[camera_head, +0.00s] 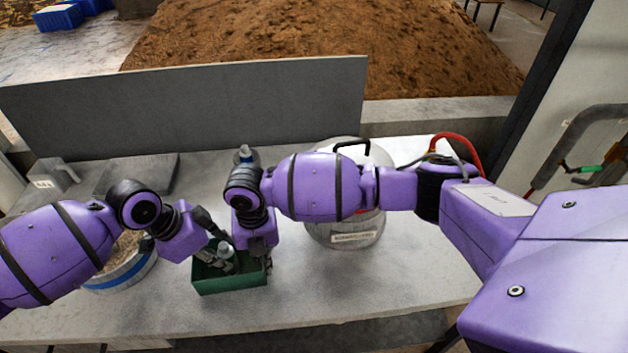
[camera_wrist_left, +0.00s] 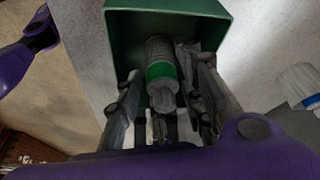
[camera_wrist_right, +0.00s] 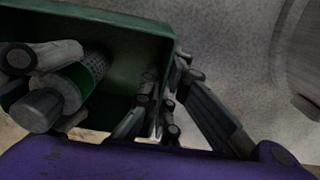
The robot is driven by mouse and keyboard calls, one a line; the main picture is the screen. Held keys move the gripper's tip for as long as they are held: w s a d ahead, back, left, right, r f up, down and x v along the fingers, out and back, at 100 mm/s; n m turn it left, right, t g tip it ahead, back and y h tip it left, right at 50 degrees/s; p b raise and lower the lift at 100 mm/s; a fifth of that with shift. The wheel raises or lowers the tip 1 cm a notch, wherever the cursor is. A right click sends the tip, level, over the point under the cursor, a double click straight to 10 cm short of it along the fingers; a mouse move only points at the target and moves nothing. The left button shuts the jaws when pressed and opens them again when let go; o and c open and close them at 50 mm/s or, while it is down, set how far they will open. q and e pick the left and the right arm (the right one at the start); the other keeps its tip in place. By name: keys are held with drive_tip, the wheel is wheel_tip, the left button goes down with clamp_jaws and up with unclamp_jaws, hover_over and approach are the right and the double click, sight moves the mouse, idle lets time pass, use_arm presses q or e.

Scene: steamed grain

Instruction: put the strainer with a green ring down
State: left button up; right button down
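The strainer with a green ring (camera_wrist_left: 159,71) lies within the green box (camera_wrist_left: 120,40), its grey end towards my left gripper. It also shows in the right wrist view (camera_wrist_right: 72,85). My left gripper (camera_head: 222,252) reaches down into the box (camera_head: 230,284). Its fingers (camera_wrist_left: 160,90) stand on either side of the strainer, with a narrow gap visible on the left side; they look open. My right gripper (camera_head: 256,258) is at the box's right wall, one finger inside and one outside. In the right wrist view its fingers (camera_wrist_right: 165,75) close on that wall.
A large rounded pot (camera_head: 345,234) with a black handle stands right of the box. A round blue-banded container (camera_head: 125,276) is at the left, partly behind my left arm. A bottle (camera_head: 245,155) stands behind. The table front (camera_head: 330,300) is clear.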

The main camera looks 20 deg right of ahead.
use_arm(q)
drive_tip(key=v, duration=0.8)
use_arm(e)
drive_tip(key=shift+w+r, duration=0.1)
drive_tip(key=shift+r, duration=0.05)
use_arm(q)
drive_tip(key=shift+r, duration=0.1)
use_arm(e)
drive_tip(key=c, duration=1.9)
unclamp_jaws()
drive_tip(key=shift+o, duration=0.2)
wheel_tip(320, 180, up, 12)
drive_tip(key=shift+f, duration=0.1)
